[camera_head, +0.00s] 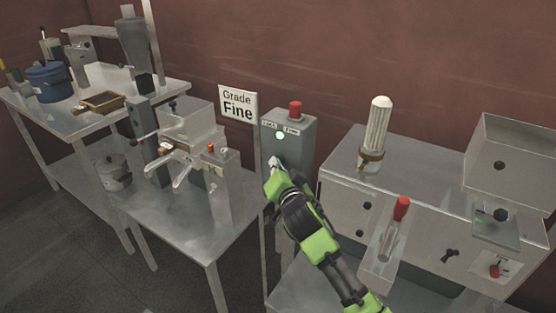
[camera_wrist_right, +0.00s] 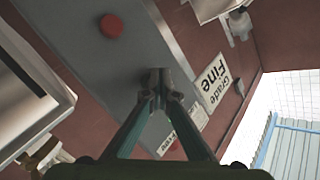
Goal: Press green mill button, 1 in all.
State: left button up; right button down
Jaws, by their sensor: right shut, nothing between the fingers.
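The mill control box (camera_head: 299,137) is a grey upright box with a red cylinder (camera_head: 295,109) on top. A small glowing pale green round spot (camera_head: 280,135) shows on its front, below two labels. My right gripper (camera_head: 273,163) is at the box front, just below that spot. In the right wrist view the right gripper (camera_wrist_right: 160,84) has its fingertips together and empty, against or very close to the grey panel (camera_wrist_right: 85,65). A red round button (camera_wrist_right: 111,26) is on the panel, apart from the fingertips. My left gripper is out of view.
A "Grade Fine" sign (camera_head: 238,104) stands left of the box. A bench with a metal machine (camera_head: 200,150) is on the left. On the right, a metal cabinet (camera_head: 345,200) carries a ribbed white cylinder (camera_head: 377,128) and a red-handled part (camera_head: 400,209).

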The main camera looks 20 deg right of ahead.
jog(key=shift+s+a, duration=0.5)
jog(key=shift+a, duration=0.1)
jog(key=shift+s+a, duration=0.8)
jog(key=shift+a, duration=0.2)
jog(key=shift+s+a, duration=0.75)
jog(key=shift+a, duration=0.2)
